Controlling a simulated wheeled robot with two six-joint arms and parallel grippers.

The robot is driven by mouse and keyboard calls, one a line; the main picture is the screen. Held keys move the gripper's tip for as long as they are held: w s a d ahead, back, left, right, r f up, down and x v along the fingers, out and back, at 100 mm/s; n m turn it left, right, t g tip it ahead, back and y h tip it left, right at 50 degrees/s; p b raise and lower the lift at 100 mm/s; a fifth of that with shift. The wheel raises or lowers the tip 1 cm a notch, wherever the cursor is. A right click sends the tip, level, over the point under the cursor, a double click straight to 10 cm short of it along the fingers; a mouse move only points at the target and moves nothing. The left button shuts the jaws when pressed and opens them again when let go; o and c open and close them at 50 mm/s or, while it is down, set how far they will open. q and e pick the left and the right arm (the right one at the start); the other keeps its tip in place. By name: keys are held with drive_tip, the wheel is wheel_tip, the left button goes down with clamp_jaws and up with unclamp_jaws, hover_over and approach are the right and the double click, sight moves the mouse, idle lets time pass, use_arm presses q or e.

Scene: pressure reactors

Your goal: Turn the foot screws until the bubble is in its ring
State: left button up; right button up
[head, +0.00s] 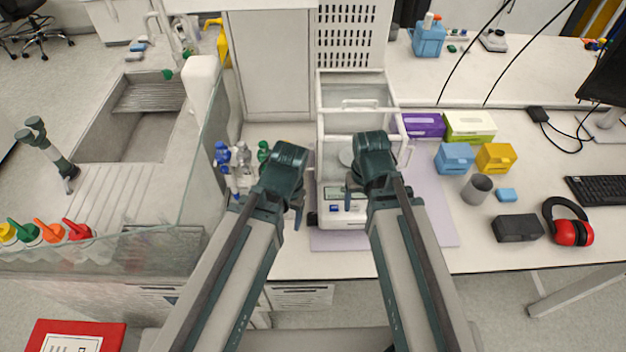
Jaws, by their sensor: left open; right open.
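A white balance (342,217) with a glass draft shield (352,90) stands on a lilac mat in the middle of the bench. The front right corner is hidden behind my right arm. I cannot make out the bubble or its ring. My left gripper (270,200) is open, just left of the balance's front. My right gripper (377,190) is open over the balance's front right part and covers some of it. Neither holds anything that I can see.
A rack with blue-topped items (240,160) stands close left of my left gripper. A glass screen (205,150) borders the sink side. Purple (424,125) and yellow-green boxes stand behind right. The mat (432,205) is bare right of the balance. Red ear defenders (570,232) lie further right.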

drive_tip(key=w+d+r+m+p, duration=0.1)
drive_tip(key=d+r, duration=0.1)
drive_tip(key=d, duration=0.2)
use_arm(q)
drive_tip(key=shift+r, duration=0.85)
use_arm(e)
drive_tip(key=w+a+n, duration=0.1)
drive_tip(key=a+n, duration=0.6)
drive_tip(key=a, duration=0.1)
drive_tip(key=w+a+n, duration=0.2)
drive_tip(key=a+n, duration=0.6)
drive_tip(key=shift+w+f, duration=0.15)
drive_tip(key=shift+w, duration=0.1)
drive_tip(key=shift+a, duration=0.1)
